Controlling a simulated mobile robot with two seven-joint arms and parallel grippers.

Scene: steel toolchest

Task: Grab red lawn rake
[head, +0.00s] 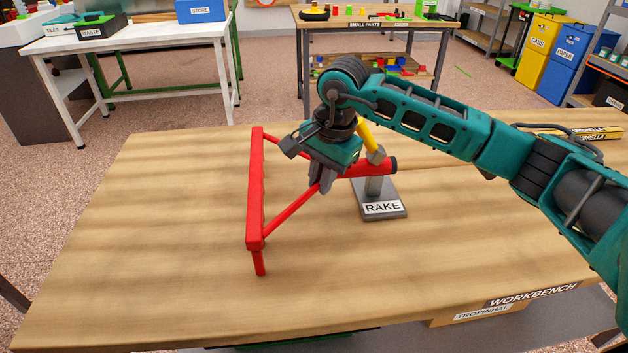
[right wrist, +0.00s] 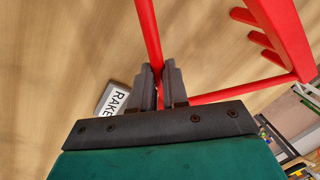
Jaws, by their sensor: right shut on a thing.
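The red lawn rake (head: 256,195) lies over the wooden workbench, its long toothed bar at the left and its dark-tipped handle end at the right, above the grey stand (head: 397,196) labelled RAKE. My right gripper (head: 322,185) reaches down from the right and is shut on one of the rake's red bars. In the right wrist view the fingertips (right wrist: 160,75) close on a red bar, with the toothed bar (right wrist: 282,30) at upper right. Whether the handle touches the stand's post is hard to tell. My left gripper is not in view.
The workbench (head: 150,260) is clear at left and front. Behind stand a white table (head: 130,38) with bins, a SMALL PARTS table (head: 375,22), and yellow and blue bins (head: 541,50) at the right.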

